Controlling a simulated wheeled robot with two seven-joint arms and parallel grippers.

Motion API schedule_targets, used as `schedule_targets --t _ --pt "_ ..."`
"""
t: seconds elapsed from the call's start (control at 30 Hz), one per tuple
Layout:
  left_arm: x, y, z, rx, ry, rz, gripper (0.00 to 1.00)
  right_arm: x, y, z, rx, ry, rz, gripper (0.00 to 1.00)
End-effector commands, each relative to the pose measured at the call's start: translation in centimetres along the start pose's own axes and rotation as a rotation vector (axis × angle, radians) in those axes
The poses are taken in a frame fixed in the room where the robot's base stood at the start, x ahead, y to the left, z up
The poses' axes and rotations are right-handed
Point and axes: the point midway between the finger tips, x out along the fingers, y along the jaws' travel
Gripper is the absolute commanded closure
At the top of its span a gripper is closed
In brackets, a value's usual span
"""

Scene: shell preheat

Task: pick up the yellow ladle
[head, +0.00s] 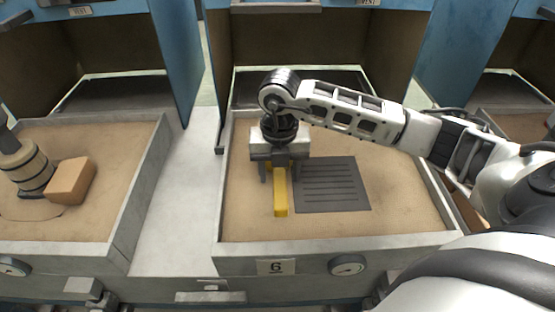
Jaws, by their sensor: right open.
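The yellow ladle (280,200) lies in the sand-coloured bed of the middle tray, left of a dark grooved plate. Only its straight yellow handle shows; its far end is hidden under my right gripper. My right gripper (279,179) points down over the ladle with its jaws open. One finger is on each side of the yellow handle. I cannot tell how high the fingertips are above the bed. My left gripper is not in view.
The dark grooved plate (332,185) lies right beside the ladle. The tray's grey rim (340,245) surrounds the bed. Blue partitions (180,60) stand behind. A left tray holds a brown block (71,180) and a ringed cylinder (24,168).

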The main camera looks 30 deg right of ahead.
Motion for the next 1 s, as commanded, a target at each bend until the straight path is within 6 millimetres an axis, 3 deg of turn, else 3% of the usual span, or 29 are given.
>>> schedule_targets --t 0.3,0.37,0.5,0.83,1.0 --pt "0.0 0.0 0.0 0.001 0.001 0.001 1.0 0.8 0.0 0.0 -0.001 0.0 0.001 0.49" --pt "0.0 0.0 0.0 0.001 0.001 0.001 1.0 0.8 0.0 0.0 -0.001 0.0 0.001 0.63" --pt "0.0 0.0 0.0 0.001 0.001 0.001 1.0 0.8 0.0 0.0 -0.001 0.0 0.001 1.0" --pt "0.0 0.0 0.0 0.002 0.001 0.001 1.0 0.5 0.1 0.1 -0.001 -0.003 0.004 1.0" --pt "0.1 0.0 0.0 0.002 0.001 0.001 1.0 -0.7 0.1 0.1 -0.001 -0.005 0.004 1.0"
